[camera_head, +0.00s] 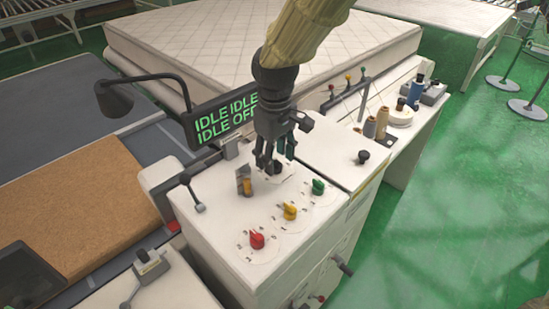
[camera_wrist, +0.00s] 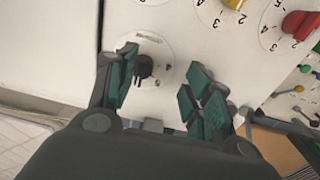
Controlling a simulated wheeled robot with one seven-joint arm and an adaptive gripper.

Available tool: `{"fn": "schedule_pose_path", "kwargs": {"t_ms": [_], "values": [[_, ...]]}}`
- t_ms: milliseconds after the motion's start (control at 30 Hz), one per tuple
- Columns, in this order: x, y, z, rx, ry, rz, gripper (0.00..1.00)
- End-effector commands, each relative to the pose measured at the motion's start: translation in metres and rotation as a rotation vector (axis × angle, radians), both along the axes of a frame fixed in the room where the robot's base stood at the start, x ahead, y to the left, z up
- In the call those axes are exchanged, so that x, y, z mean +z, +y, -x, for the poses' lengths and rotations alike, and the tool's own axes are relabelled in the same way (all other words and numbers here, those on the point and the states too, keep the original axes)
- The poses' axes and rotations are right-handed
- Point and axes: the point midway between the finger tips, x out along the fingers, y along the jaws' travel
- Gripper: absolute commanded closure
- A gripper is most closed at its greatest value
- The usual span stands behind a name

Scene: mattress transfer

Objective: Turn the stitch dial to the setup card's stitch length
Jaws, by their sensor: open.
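A black dial knob (camera_wrist: 145,66) sits on a white round plate with numbers, a 4 among them; its small label is too blurred to read. In the wrist view my gripper (camera_wrist: 165,88) is open, with the knob between its green-padded fingers, nearer the left one. In the head view my gripper (camera_head: 271,163) points down over the back of the white cabinet top, and its fingers partly hide this dial. I cannot tell whether the fingers touch the knob or where it points. I cannot make out a readable setup card.
Red (camera_head: 257,240), yellow (camera_head: 290,211) and green (camera_head: 318,187) dials stand close by on the cabinet (camera_head: 215,230). A display (camera_head: 222,121) reads IDLE and OFF. A small metal-and-brown piece (camera_head: 243,180) stands left of my gripper. A mattress (camera_head: 200,45) lies behind.

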Motion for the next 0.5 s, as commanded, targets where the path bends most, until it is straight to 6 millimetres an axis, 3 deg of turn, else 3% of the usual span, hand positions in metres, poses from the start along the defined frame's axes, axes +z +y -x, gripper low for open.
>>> {"fn": "schedule_pose_path", "kwargs": {"t_ms": [100,200,500], "values": [[-0.021,0.000,-0.014,-0.001,0.016,0.001,0.49],[-0.029,0.000,-0.015,0.000,0.016,0.001,0.49],[-0.030,-0.002,0.000,-0.003,0.001,0.001,0.49]]}}
